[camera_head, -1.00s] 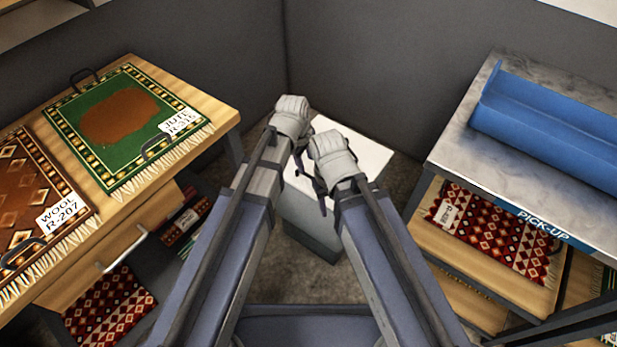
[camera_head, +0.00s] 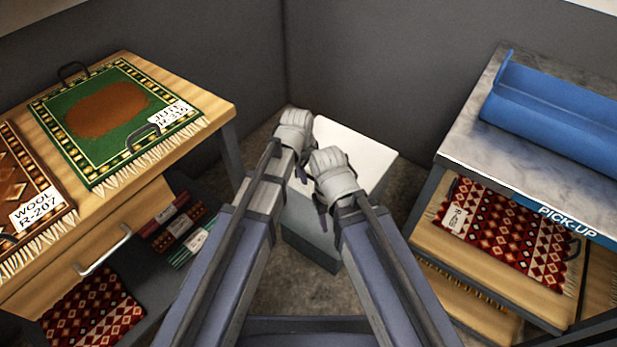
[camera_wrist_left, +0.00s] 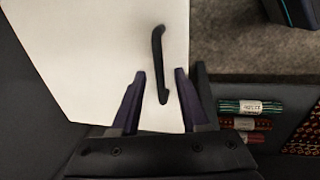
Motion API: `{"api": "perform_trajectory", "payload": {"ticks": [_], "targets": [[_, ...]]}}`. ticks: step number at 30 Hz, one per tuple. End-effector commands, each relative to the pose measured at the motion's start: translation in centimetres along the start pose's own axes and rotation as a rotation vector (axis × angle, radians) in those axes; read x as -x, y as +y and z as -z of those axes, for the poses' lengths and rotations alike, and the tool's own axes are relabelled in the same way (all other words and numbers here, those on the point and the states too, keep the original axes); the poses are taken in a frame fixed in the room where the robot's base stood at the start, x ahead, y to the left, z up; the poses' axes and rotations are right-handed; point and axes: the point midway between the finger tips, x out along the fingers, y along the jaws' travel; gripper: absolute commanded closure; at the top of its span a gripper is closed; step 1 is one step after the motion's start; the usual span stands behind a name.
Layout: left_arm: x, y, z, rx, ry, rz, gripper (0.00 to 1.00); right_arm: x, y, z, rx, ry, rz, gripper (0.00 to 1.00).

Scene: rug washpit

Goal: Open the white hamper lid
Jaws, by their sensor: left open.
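The white hamper stands on the floor near the corner, its flat white lid (camera_head: 358,148) shut and partly hidden by my arms in the head view. In the left wrist view the lid (camera_wrist_left: 90,60) fills the left and middle, with a dark bar handle (camera_wrist_left: 157,50) on it. My left gripper (camera_wrist_left: 160,72) is open, its two fingers on either side of the handle's lower part with gaps visible. I cannot tell whether the fingers are level with the handle. My right gripper (camera_head: 322,196) is over the hamper beside the left one; its jaw opening is unclear.
A wooden table (camera_head: 221,101) with a green rug (camera_head: 60,112) and a drawer handle (camera_head: 103,251) is at left. Rolled rugs (camera_head: 180,228) sit below it. At right, a pick-up counter (camera_head: 470,135) holds a blue trough (camera_head: 550,110). Carpet shows around the hamper.

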Motion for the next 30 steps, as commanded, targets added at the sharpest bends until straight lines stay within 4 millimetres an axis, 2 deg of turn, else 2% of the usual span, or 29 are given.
{"api": "perform_trajectory", "payload": {"ticks": [7, 19, 30], "targets": [[0.0, 0.02, -0.02, 0.0, 0.0, 0.0, 0.56, 0.01, 0.01, 0.0, 0.0, 0.0, -0.001, 0.5], [0.0, 0.01, -0.01, 0.0, 0.0, 0.0, 1.0, 0.0, 0.01, 0.0, 0.0, 0.0, 0.0, 0.5], [0.0, 0.01, -0.01, 0.0, 0.0, 0.0, 1.0, 0.0, 0.01, 0.0, 0.0, 0.0, 0.0, 0.5]]}}
